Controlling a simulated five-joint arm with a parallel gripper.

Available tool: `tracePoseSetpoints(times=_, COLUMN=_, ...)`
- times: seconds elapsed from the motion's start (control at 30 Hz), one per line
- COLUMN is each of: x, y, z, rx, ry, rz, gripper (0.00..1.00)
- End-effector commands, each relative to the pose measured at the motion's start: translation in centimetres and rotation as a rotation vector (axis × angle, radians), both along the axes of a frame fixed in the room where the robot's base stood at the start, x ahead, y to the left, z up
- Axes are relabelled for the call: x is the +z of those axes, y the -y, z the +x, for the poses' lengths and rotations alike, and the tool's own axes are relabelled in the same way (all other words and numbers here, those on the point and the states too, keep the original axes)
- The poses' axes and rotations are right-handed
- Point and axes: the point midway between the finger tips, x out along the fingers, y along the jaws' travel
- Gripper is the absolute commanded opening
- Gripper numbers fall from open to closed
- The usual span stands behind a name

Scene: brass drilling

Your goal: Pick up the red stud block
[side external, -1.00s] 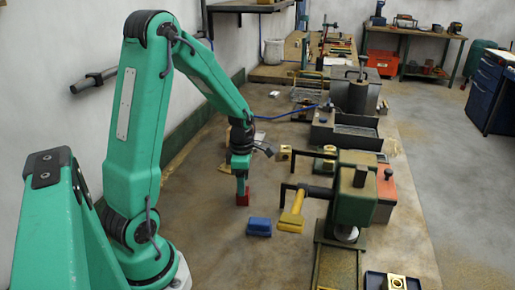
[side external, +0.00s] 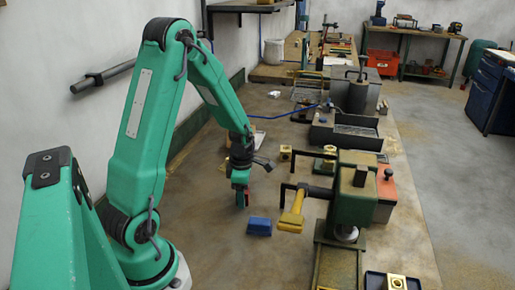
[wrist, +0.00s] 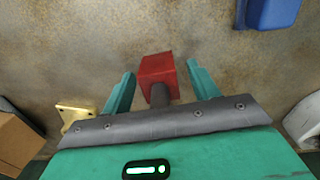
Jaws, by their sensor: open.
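The red stud block (wrist: 157,68) stands on the worktop between the two green fingers of my gripper (wrist: 161,75) in the wrist view. The fingers are open, with a gap to the block on each side. A dark grey round stud (wrist: 160,95) shows on the block's near side, toward my gripper's body. In the side external view my gripper (side external: 241,202) is down around the block, and only a sliver of red shows beside the fingers.
A blue block (side external: 259,226) lies close by on the right, also in the wrist view (wrist: 268,12). A brass piece (wrist: 77,114) lies at left in the wrist view.

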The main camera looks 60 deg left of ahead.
Motion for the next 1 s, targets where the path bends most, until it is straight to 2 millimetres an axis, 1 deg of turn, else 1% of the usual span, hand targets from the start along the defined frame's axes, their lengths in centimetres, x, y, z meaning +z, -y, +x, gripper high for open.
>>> tracePoseSetpoints(times=0.03, x=0.0, y=0.0, z=0.0, rx=0.0, ry=0.0, rz=0.0, gripper=0.6)
tracePoseSetpoints(times=0.07, x=0.0, y=0.0, z=0.0, rx=0.0, ry=0.0, rz=0.0, gripper=0.56)
tracePoseSetpoints(times=0.1, x=0.0, y=0.0, z=0.0, rx=0.0, ry=0.0, rz=0.0, gripper=0.48)
tracePoseSetpoints(times=0.17, x=0.0, y=0.0, z=0.0, rx=0.0, ry=0.0, rz=0.0, gripper=0.36)
tracePoseSetpoints(times=0.3, x=0.0, y=0.0, z=0.0, rx=0.0, ry=0.0, rz=0.0, gripper=0.09)
tracePoseSetpoints(times=0.33, x=0.0, y=0.0, z=0.0, rx=0.0, ry=0.0, rz=0.0, gripper=0.03)
tracePoseSetpoints(times=0.37, x=0.0, y=0.0, z=0.0, rx=0.0, ry=0.0, rz=0.0, gripper=0.0)
tracePoseSetpoints(times=0.77, x=0.3, y=0.0, z=0.1, rx=0.0, ry=0.003, rz=0.002, gripper=0.0)
tracePoseSetpoints(times=1.0, x=1.5, y=-0.1, z=0.1, rx=0.0, ry=0.004, rz=0.002, gripper=0.0)
